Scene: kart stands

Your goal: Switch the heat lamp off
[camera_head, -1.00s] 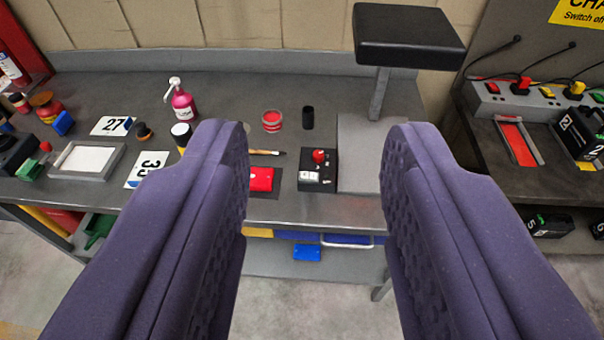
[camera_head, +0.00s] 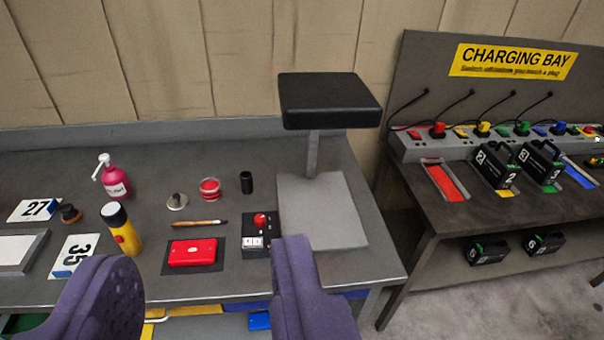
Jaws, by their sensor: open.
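The heat lamp has a black rectangular head (camera_head: 328,100) on a grey post, above a flat grey base plate (camera_head: 325,220) on the workbench. A small black switch box (camera_head: 257,240) stands just left of the base plate, with a red knob or button on top and a white part at its front. Whether the lamp is lit cannot be told. My gripper (camera_head: 195,280) is open and empty, its purple fingers at the bottom of the view. The right finger shows close in front of the switch box; the left finger is further left.
Left of the box lie a red case (camera_head: 193,252) on a dark mat, a brush (camera_head: 200,223) and a red tin (camera_head: 210,188). A yellow bottle (camera_head: 123,232) and a pink bottle (camera_head: 113,178) stand further left. A charging bench (camera_head: 470,200) with batteries stands right, across a gap.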

